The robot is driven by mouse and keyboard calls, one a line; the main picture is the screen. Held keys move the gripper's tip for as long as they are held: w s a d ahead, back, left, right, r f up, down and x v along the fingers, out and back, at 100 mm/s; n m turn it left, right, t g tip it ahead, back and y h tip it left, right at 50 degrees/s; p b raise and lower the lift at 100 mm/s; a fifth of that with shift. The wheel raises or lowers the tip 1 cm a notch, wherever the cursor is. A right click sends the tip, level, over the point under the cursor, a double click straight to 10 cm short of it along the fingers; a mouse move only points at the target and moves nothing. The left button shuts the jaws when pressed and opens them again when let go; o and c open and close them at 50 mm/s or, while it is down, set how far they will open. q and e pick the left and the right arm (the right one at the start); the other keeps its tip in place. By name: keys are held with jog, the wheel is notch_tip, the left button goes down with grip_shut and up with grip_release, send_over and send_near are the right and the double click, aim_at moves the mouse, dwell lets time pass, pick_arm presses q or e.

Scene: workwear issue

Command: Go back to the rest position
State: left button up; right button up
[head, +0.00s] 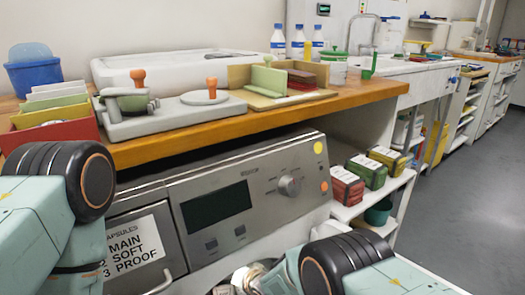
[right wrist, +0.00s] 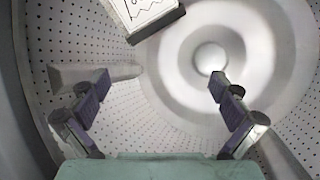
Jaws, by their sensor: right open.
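In the right wrist view my right gripper (right wrist: 159,83) is open and empty, its two dark fingers wide apart. It is inside a pale perforated drum (right wrist: 140,110) with a round hub (right wrist: 208,57) at its back. A small block with a white printed label (right wrist: 150,8) is at the top edge, beyond the fingers and apart from them. In the head view my right arm reaches down at the bottom, in front of the grey washing machine (head: 250,185). My left arm is at the left edge; its gripper is out of the picture.
A wooden counter (head: 215,132) runs above the machine, holding a grey tray with orange knobs (head: 205,97), a red file box (head: 50,130) and bottles (head: 298,42). A white shelf (head: 370,198) with several small boxes stands right of the machine. The floor (head: 470,170) farther right is clear.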

jog(key=shift+w+a+f, duration=0.2)
jog(key=shift+w+f, duration=0.15)
jog(key=shift+x, duration=0.8)
jog(key=shift+w+a+f, duration=0.15)
jog(key=shift+a, duration=0.1)
jog(key=shift+w+f, duration=0.1)
jog(key=shift+w, duration=0.05)
jog(key=shift+s+d, duration=0.25)
jog(key=shift+s, duration=0.4)
jog(key=s+d, duration=0.7)
jog(key=s, duration=0.2)
jog(key=shift+s+d, duration=0.3)
jog(key=shift+s, duration=0.05)
